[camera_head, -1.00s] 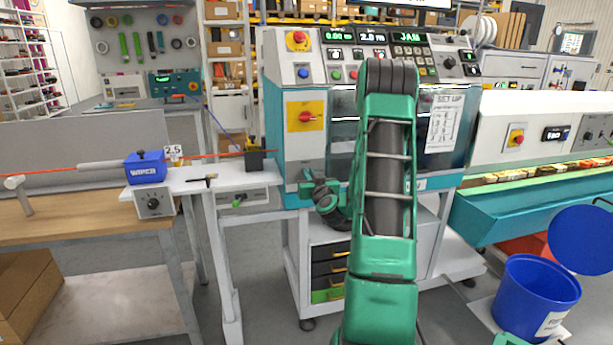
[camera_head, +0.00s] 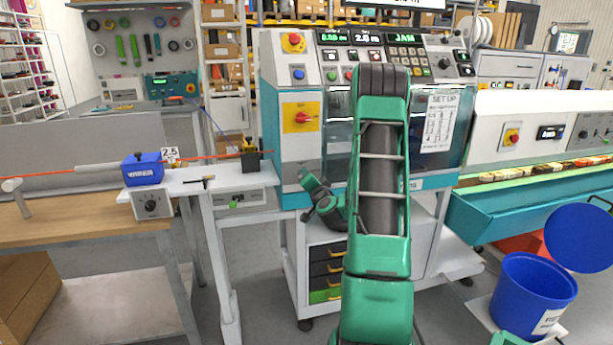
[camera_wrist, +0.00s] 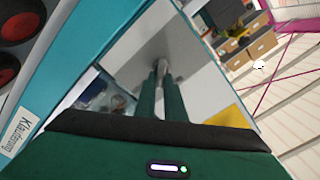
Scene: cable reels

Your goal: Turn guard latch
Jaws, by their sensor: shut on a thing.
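My gripper (camera_head: 304,172) is low at the front of the grey-and-teal machine (camera_head: 285,150), left of my upright arm, with its end tilted up and to the left. In the wrist view my gripper (camera_wrist: 160,75) has its two green fingers close together, shut on a small pale metal piece (camera_wrist: 161,66) in front of a grey panel. This piece looks like the guard latch, but its shape is mostly hidden by the fingers. In the head view it is too small to make out. The machine's clear guard (camera_head: 338,125) is partly hidden behind my arm.
A red rotary switch (camera_head: 302,118) sits on a yellow plate above my gripper. The machine's display (camera_head: 405,37) reads JAM. A white bench (camera_head: 235,180) with a blue box (camera_head: 143,168) and an orange cable stands at left. A blue bin (camera_head: 530,295) stands at right.

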